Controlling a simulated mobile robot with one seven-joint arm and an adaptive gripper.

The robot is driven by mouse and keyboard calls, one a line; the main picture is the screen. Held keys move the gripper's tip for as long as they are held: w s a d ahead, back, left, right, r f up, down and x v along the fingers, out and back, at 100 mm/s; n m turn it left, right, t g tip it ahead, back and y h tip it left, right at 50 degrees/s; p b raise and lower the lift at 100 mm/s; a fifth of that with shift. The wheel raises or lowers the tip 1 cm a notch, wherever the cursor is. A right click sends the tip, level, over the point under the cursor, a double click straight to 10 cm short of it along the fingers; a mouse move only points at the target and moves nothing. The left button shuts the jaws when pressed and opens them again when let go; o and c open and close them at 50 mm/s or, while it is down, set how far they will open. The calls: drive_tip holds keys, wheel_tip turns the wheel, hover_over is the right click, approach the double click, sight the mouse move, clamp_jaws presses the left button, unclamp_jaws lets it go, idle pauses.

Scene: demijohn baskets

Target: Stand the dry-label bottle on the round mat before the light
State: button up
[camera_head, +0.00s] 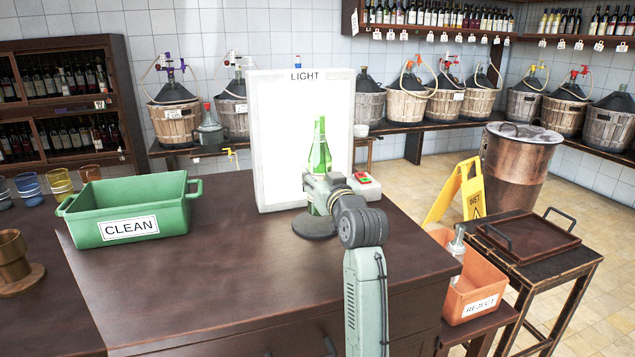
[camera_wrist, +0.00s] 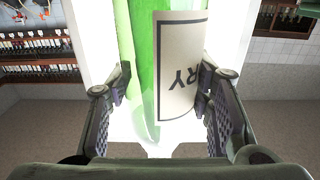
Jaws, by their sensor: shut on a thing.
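The green bottle (camera_head: 320,155) stands upright before the lit white panel marked LIGHT (camera_head: 285,120). In the wrist view the bottle (camera_wrist: 148,45) carries a pale label (camera_wrist: 182,70) on which "RY" reads upside down. My gripper (camera_head: 322,190) is shut on the bottle, with one finger on each side of it in the wrist view (camera_wrist: 160,112). The dark round mat (camera_head: 313,230) lies on the table below my gripper. My gripper hides the bottle's lower part, so I cannot tell whether its base touches the mat.
A green tub marked CLEAN (camera_head: 130,210) stands at the left of the table. An orange bin marked REJECT (camera_head: 470,285) holding a clear bottle (camera_head: 457,242) stands off the right edge. A small box with red and green buttons (camera_head: 365,183) sits beside the light.

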drive_tip(key=shift+w+a+f, duration=0.1)
drive_tip(key=shift+w+a, duration=0.1)
drive_tip(key=shift+w, duration=0.4)
drive_tip(key=shift+f+p, duration=0.65)
drive_tip(key=shift+f, duration=1.05)
drive_tip(key=shift+f, duration=0.1)
drive_tip(key=shift+f, duration=0.15)
drive_tip(key=o, duration=1.4)
drive_tip(key=shift+r, duration=0.4)
drive_tip(key=b+v, duration=0.3)
drive_tip(key=v, duration=0.9)
